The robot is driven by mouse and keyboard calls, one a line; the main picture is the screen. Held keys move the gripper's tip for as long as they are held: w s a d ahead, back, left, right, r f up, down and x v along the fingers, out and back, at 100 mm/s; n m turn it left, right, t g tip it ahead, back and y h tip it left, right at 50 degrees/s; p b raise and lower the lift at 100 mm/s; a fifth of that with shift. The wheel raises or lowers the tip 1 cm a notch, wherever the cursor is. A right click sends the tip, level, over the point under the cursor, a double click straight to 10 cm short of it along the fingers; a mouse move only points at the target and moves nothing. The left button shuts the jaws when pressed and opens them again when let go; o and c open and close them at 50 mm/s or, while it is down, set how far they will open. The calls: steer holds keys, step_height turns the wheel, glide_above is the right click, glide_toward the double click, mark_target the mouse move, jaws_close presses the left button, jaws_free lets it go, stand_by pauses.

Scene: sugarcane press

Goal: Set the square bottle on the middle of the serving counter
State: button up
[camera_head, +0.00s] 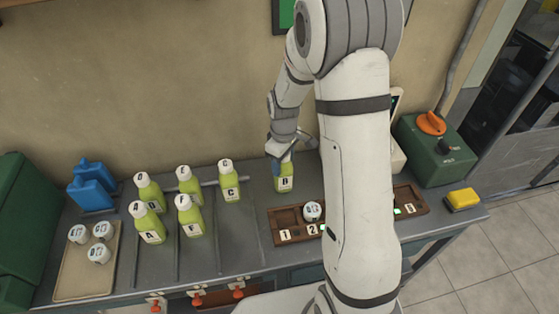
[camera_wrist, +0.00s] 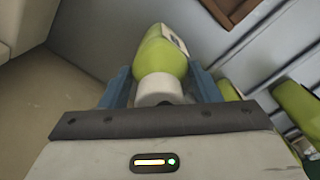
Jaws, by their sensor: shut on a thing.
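My gripper (camera_head: 281,158) is shut on a yellow-green bottle (camera_head: 284,181) with a dark letter, perhaps B, on its white label. The bottle is upright above or on the grey counter (camera_head: 250,240), behind the wooden rack; I cannot tell whether its base touches. In the wrist view, my gripper's blue fingers (camera_wrist: 162,85) are on both sides of the white cap, and the green bottle body (camera_wrist: 162,52) extends away beyond it. Several similar lettered green bottles (camera_head: 190,222) stand on the counter to the left. I cannot tell from shape alone which bottle is the square one.
A wooden rack (camera_head: 275,222) with numbered slots holds a white jar (camera_head: 312,210). A tan tray (camera_head: 82,275) with white jars and blue containers (camera_head: 92,187) are left. A green box with orange knob (camera_head: 437,147) and yellow block (camera_head: 463,199) are right. My arm hides part of the rack.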

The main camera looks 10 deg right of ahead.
steer(key=shift+f, duration=0.15)
steer(key=o, duration=1.5)
steer(key=shift+o, duration=0.2)
step_height(320, 180, up, 12)
steer(key=shift+r+b, duration=0.1)
steer(key=shift+b, duration=0.25)
steer(key=s+r+m+t, duration=0.1)
steer(key=s+r+m, duration=0.2)
steer(key=s, duration=0.7)
steer(key=s+d+r+m+t, duration=0.1)
steer(key=s+r+m, duration=0.3)
steer(key=s, duration=0.7)
steer(key=shift+d+r+m+t, duration=0.2)
steer(key=shift+m+t, duration=0.3)
steer(key=shift+m, duration=0.5)
